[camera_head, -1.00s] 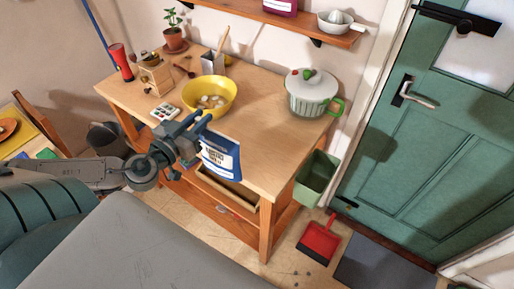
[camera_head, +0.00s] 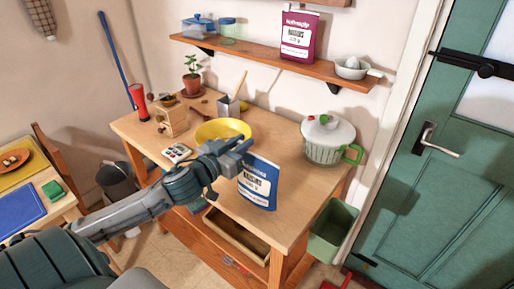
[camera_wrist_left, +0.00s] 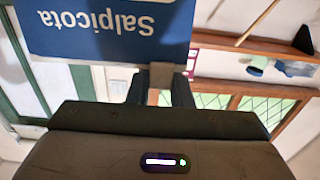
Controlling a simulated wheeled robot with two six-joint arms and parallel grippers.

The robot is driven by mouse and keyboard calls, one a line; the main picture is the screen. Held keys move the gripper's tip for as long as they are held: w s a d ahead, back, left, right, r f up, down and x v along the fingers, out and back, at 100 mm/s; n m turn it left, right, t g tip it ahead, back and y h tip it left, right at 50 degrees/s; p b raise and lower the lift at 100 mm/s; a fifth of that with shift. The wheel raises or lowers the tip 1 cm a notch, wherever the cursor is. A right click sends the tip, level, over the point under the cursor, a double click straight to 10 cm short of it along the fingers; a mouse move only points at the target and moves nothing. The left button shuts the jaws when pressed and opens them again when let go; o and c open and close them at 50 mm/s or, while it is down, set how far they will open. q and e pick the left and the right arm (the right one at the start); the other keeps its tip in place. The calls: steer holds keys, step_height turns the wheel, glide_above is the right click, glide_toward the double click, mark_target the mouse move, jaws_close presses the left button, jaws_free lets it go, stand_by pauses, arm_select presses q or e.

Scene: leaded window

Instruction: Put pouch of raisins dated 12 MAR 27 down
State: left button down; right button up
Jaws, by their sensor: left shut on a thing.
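A blue and white pouch of raisins (camera_head: 258,182) hangs upright from my left gripper (camera_head: 240,150), which is shut on its upper left edge. The pouch is in front of the worktable's (camera_head: 290,190) top; I cannot tell whether its bottom touches the wood. Its date is too small to read. In the left wrist view the blue pouch (camera_wrist_left: 105,28) shows upside-down "Salpicota" lettering, close to the fingers (camera_wrist_left: 160,90). A purple pouch of raisins (camera_head: 299,36) stands on the wall shelf (camera_head: 270,66). My right gripper is not in view.
A yellow bowl (camera_head: 222,129) sits behind the left gripper. A lidded pot (camera_head: 328,140) stands at the table's right end, with bare wood between it and the pouch. An open drawer (camera_head: 236,238) is below. A green bin (camera_head: 332,230) stands at the right.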

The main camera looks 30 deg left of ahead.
arm_select(q)
steer(key=w+d+f+p, duration=0.1)
steer(key=w+f+p, duration=0.1)
steer(key=w+f, duration=0.2)
steer(key=shift+w+p, duration=0.35)
steer(key=shift+w, duration=0.65)
steer(key=shift+f, duration=0.1)
steer(key=c, duration=1.4)
jaws_free()
steer(key=shift+o, duration=0.5)
steer(key=s+b, duration=0.2)
steer(key=s, duration=1)
steer(key=shift+a, duration=0.4)
